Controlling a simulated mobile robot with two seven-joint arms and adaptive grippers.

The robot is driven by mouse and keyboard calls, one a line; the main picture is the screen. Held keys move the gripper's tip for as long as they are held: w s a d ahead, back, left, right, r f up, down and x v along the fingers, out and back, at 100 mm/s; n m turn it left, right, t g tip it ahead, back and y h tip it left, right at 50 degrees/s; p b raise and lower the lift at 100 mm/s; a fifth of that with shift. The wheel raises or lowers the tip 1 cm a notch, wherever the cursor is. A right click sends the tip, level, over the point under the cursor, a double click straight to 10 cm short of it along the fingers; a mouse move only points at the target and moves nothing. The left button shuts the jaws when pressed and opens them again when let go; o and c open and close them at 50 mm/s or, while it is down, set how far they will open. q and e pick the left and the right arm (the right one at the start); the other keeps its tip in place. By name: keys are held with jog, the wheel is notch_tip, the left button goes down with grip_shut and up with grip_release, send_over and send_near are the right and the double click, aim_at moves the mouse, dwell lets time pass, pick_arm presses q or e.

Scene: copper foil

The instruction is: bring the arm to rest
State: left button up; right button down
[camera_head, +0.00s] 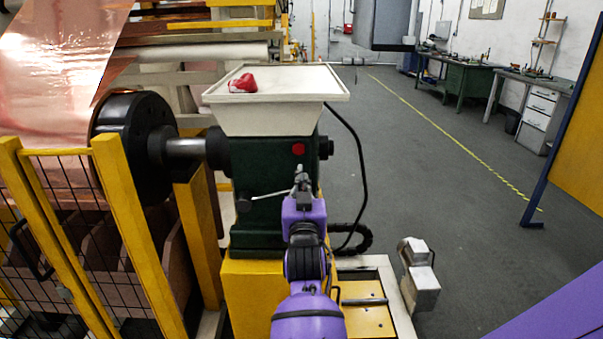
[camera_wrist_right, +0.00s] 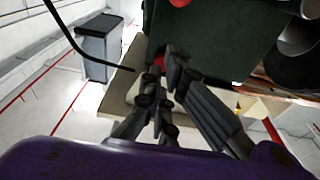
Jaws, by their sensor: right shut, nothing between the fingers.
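My right arm, in purple, reaches up from the bottom middle of the head view. Its gripper (camera_head: 301,178) is in front of the dark green machine body (camera_head: 258,180), below the pale tray. I cannot tell whether it touches the machine. In the right wrist view the gripper (camera_wrist_right: 163,80) has its fingertips close together with nothing between them. The green machine body fills the top of that view, beyond the fingertips. My left gripper is not in view.
A pale tray (camera_head: 300,84) on the machine holds a red crumpled thing (camera_head: 243,84). A yellow fence (camera_head: 125,220) and copper foil (camera_head: 55,60) are at left. A grey-white box (camera_head: 419,275) stands right of the base. Open floor (camera_head: 450,200) lies to the right.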

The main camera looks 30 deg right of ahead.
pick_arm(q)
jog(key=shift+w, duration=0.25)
pick_arm(e)
jog(key=shift+v, duration=0.9)
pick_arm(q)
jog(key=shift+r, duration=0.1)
pick_arm(e)
jog(key=shift+w+a, duration=0.1)
